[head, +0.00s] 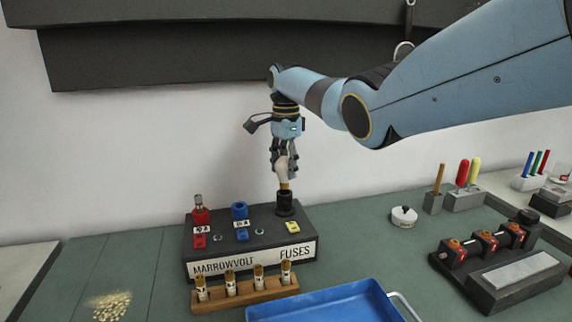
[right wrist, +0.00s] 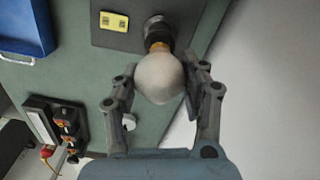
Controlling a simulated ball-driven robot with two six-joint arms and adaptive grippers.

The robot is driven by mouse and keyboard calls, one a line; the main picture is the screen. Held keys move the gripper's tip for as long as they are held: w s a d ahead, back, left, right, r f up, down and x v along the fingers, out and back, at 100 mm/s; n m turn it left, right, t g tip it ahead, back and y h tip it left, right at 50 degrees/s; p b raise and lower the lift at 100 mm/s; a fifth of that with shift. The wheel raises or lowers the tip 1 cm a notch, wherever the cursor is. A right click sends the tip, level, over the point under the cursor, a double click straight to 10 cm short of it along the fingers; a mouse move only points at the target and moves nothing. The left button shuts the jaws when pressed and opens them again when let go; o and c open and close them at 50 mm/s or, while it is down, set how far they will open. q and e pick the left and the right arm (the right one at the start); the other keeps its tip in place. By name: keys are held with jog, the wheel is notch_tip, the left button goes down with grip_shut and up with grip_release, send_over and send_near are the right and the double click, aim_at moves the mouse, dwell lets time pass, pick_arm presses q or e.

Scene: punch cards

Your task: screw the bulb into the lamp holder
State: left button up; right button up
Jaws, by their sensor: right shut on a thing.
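A white bulb (right wrist: 160,78) with a brass base is held between the two fingers of my right gripper (right wrist: 158,82), seen in the right wrist view. In the head view my right gripper (head: 284,165) points down and is shut on the bulb (head: 283,171). The black lamp holder (head: 285,203) stands at the right end of the dark fuse box. The bulb is upright, its brass base at the holder's mouth; how deep it sits I cannot tell. The holder also shows in the right wrist view (right wrist: 157,31). My left gripper is not in view.
The fuse box (head: 247,265) also carries a red holder (head: 200,216) and a blue holder (head: 239,211). A wooden rack (head: 245,292) of fuses and a blue tray (head: 325,305) stand in front. A white round object (head: 404,217) lies right.

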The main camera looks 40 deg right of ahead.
jog(key=shift+f+p, duration=0.15)
jog(key=shift+p, duration=0.4)
dwell(1.0)
jog(key=shift+f+b, duration=0.35)
jog(key=shift+f, duration=0.8)
dwell(1.5)
jog(key=shift+r+m+p, duration=0.15)
jog(key=shift+m+p, duration=0.65)
jog(key=shift+m, duration=1.2)
jog(key=shift+s+m+p, duration=0.1)
jog(key=shift+m+p, duration=0.55)
jog(key=shift+m, duration=0.55)
jog(key=m+p, duration=0.1)
jog(key=m, duration=0.4)
jog(key=shift+a, duration=0.1)
jog(key=m, duration=0.4)
jog(key=shift+a+m+p, duration=0.1)
jog(key=shift+m+p, duration=0.2)
